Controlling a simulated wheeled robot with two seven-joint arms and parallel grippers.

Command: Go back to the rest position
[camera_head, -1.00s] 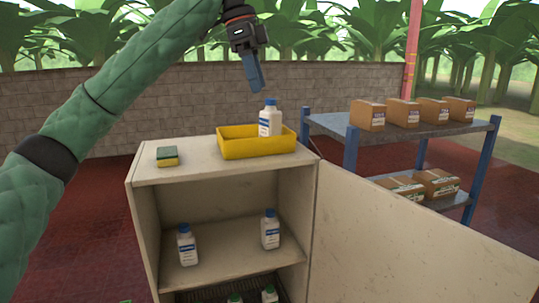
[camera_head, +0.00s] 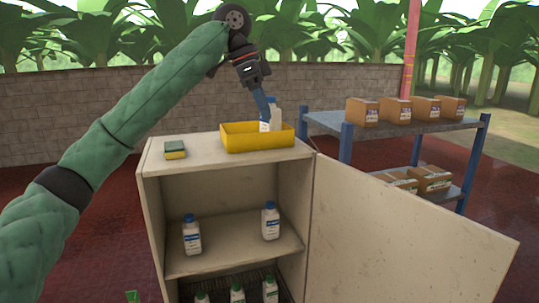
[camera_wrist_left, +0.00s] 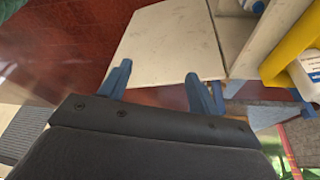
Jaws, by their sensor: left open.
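My left gripper (camera_head: 262,104) is at the upper middle of the head view, its blue fingers pointing down in front of a white bottle (camera_head: 276,116). The bottle stands in a yellow tray (camera_head: 257,143) on top of the cabinet; the fingers partly hide it. In the left wrist view, the two blue fingers (camera_wrist_left: 160,90) are apart with nothing between them. The bottle (camera_wrist_left: 309,72) and the yellow tray's edge (camera_wrist_left: 287,52) show at the right edge there, outside the fingers. My right gripper is not in view.
A beige cabinet (camera_head: 222,157) stands open, its door (camera_head: 400,225) swung right. White bottles (camera_head: 192,235) stand on its shelves. A sponge (camera_head: 174,150) lies on top. A blue rack (camera_head: 400,127) with cardboard boxes (camera_head: 362,111) stands right. A brick wall (camera_head: 90,110) runs behind.

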